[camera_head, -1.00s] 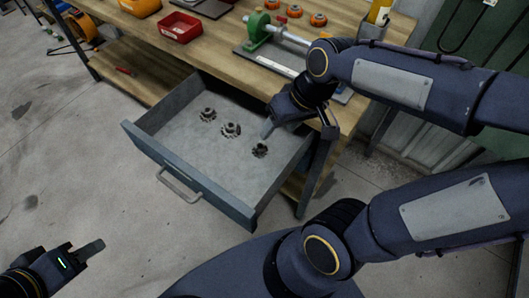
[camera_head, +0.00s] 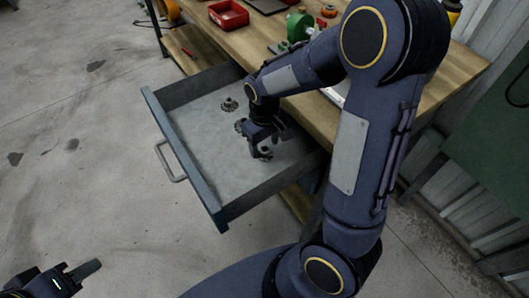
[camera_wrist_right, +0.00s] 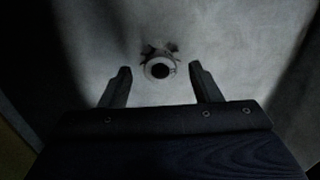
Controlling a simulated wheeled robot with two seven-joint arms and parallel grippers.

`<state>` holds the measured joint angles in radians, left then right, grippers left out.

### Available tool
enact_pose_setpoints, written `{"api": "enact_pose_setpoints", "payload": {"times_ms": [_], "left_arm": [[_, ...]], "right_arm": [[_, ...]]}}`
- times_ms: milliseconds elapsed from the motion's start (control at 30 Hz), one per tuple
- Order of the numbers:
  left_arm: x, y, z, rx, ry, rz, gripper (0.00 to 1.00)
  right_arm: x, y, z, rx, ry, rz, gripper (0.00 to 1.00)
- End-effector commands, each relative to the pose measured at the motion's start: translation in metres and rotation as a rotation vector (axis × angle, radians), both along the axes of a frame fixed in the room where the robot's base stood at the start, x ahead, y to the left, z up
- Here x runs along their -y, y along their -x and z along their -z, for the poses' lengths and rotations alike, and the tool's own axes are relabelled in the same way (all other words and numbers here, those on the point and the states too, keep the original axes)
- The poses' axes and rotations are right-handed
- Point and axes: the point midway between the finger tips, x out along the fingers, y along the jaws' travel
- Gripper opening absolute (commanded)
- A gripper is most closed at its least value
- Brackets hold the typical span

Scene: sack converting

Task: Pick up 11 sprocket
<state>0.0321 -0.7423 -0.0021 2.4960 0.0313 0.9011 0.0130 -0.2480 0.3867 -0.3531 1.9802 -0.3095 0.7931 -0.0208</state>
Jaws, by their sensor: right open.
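Three small dark sprockets lie in the open drawer (camera_head: 195,150). The far sprocket (camera_head: 229,104) is clear in the head view. The middle sprocket (camera_head: 240,125) is partly hidden by my right arm. The near sprocket (camera_head: 265,153) is right beside my right gripper (camera_head: 260,148). In the right wrist view, my right gripper (camera_wrist_right: 160,85) is open, with a sprocket (camera_wrist_right: 158,67) between and a little beyond its fingertips, its round bore facing the camera. I cannot read any number on the sprockets. My left gripper (camera_head: 82,272) is at the lower left, over the floor, away from the drawer.
The drawer's front wall and handle (camera_head: 170,165) face left. The wooden workbench (camera_head: 425,85) is above and right of the drawer, with a red bin (camera_head: 228,14) and a green fixture (camera_head: 298,27) on it. Open floor is on the left.

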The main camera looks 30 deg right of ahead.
Motion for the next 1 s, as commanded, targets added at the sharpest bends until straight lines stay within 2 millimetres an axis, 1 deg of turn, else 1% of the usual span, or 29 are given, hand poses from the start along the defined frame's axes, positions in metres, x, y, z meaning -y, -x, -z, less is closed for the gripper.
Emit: {"api": "enact_pose_setpoints", "payload": {"times_ms": [33,100,333,367,700,767,1000], "left_arm": [[0.0,0.0,0.0026,0.0,0.0,0.0,0.36],[0.0,0.0,0.003,0.0,0.0,0.0,0.36],[0.0,0.0001,0.0027,0.0,0.0,0.0,0.36],[0.0,0.0001,0.0027,0.0,0.0,0.0,0.36],[0.0,0.0001,0.0027,0.0,0.0,0.0,0.36],[0.0,0.0001,0.0027,0.0,0.0,0.0,0.36],[0.0,0.0001,0.0024,0.0,0.0,0.0,0.36]], "right_arm": [[0.0,0.0001,0.0076,-0.002,0.0,0.0,0.57],[-0.0001,0.0002,0.0119,-0.002,0.0,0.0,0.57],[-0.0001,-0.0001,0.0128,0.001,-0.001,0.0,0.57],[-0.0002,-0.0001,0.0127,0.001,-0.001,0.0,0.56],[-0.0002,-0.0002,0.0125,0.001,-0.001,0.0,0.11],[-0.0002,-0.0002,0.0125,0.001,-0.001,0.0,0.04],[-0.0003,-0.0005,0.0113,0.002,0.0,0.0,0.04]]}}
